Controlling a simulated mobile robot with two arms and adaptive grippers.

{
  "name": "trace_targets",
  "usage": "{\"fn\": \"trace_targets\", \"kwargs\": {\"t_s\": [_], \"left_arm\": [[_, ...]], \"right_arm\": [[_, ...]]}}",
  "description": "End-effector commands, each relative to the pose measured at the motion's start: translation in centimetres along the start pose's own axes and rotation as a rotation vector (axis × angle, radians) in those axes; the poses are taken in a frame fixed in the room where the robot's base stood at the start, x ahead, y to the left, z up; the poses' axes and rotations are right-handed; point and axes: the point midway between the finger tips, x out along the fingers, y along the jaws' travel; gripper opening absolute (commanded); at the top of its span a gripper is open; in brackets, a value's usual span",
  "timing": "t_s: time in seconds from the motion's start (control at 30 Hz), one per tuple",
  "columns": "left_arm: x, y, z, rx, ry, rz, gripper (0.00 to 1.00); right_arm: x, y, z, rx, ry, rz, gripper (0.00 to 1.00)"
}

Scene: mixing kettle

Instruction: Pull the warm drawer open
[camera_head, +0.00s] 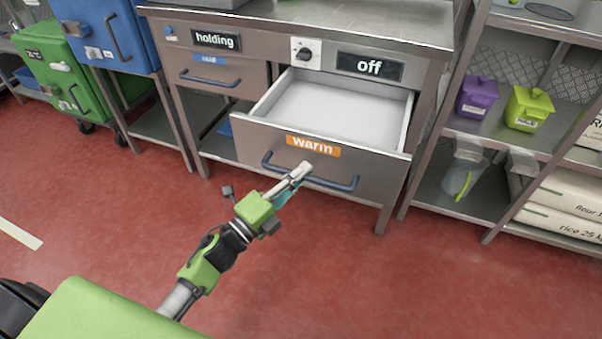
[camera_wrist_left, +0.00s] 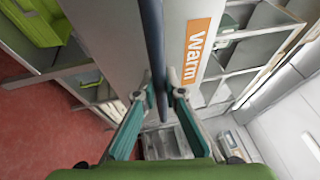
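The warm drawer (camera_head: 252,142), grey with an orange "warm" label, stands pulled well out of the cabinet in the head view, and its pale inside is empty. Its dark blue bar handle (camera_head: 338,184) runs across the front. My left gripper (camera_head: 303,170) is at the middle of this handle. In the left wrist view, the two fingertips of the left gripper (camera_wrist_left: 158,92) lie on either side of the handle (camera_wrist_left: 152,35), closed in on it. The orange label (camera_wrist_left: 197,50) shows just to the right of the bar. My right gripper is in neither view.
The holding drawer (camera_head: 215,76) is shut at upper left. A knob (camera_head: 304,53) and an "off" display (camera_head: 370,66) sit above the warm drawer. A shelf with purple (camera_head: 477,98) and green (camera_head: 528,108) containers stands right. Red floor (camera_head: 330,270) in front is clear.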

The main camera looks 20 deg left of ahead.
Motion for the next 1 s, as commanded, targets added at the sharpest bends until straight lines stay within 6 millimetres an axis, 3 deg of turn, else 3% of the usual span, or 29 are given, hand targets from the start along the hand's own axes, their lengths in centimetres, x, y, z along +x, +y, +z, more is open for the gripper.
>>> {"fn": "trace_targets", "kwargs": {"t_s": [0.07,0.47,0.57,1.0], "left_arm": [[0.0,0.1,0.0,0.000,0.001,0.001,0.28],[-0.5,0.1,0.0,-0.001,0.000,0.002,0.28],[-1.7,0.2,0.0,-0.002,-0.001,0.005,0.28],[-10.3,0.1,0.0,-0.002,-0.001,0.004,0.28]], "right_arm": [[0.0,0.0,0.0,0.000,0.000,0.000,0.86],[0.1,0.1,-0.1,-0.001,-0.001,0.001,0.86],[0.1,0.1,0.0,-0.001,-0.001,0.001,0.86],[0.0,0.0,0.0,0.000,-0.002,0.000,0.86]]}}
